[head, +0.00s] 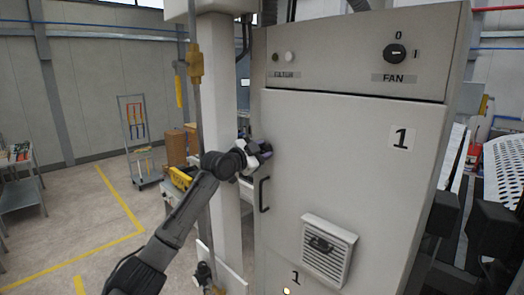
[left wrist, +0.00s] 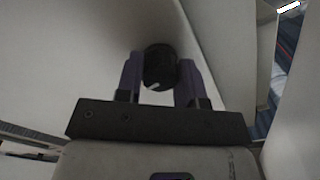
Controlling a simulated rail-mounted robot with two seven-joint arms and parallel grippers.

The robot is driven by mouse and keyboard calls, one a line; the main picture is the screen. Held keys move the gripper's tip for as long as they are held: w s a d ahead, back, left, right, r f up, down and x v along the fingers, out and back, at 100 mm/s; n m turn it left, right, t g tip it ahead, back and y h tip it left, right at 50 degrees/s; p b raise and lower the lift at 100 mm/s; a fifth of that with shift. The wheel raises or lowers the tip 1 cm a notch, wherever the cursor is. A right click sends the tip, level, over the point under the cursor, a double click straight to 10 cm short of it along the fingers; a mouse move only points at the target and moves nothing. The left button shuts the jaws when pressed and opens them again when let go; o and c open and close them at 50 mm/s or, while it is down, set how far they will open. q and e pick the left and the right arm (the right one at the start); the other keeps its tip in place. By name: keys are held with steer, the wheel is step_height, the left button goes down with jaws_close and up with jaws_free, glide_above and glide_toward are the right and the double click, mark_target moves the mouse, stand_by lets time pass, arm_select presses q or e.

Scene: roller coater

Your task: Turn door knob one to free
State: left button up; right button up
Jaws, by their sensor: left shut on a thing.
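The door knob (left wrist: 159,66) is a round black knob on the grey cabinet door, with a small white mark near its lower edge in the left wrist view. My left gripper (left wrist: 160,78) is shut on it, with one purple finger on each side. In the head view my left gripper (head: 264,149) is at the left edge of the cabinet door (head: 340,160), which is labelled 1. The gripper hides the knob there. The door looks closed against its frame. My right gripper does not show.
A black door handle (head: 263,194) sits just below my left gripper. A vent (head: 328,248) sits lower on the door. The fan switch (head: 395,53) is on the panel above. A grey post (head: 222,120) and a thin pipe with a yellow valve (head: 195,63) stand close left.

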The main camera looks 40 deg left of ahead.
arm_select(q)
steer(key=shift+m, duration=0.3)
stand_by(0.4)
steer(key=o, duration=0.9)
steer(key=shift+s+f+b, duration=0.15)
steer(key=shift+s+b, duration=0.25)
steer(key=shift+s, duration=0.1)
steer(key=shift+s+a+r+b, duration=0.15)
steer(key=shift+s+b, duration=1.4)
steer(key=shift+s, duration=1.65)
steer(key=shift+s+a+r+b, duration=0.1)
steer(key=shift+s+b, duration=1.4)
steer(key=shift+s, duration=1.7)
steer(key=shift+f, duration=0.1)
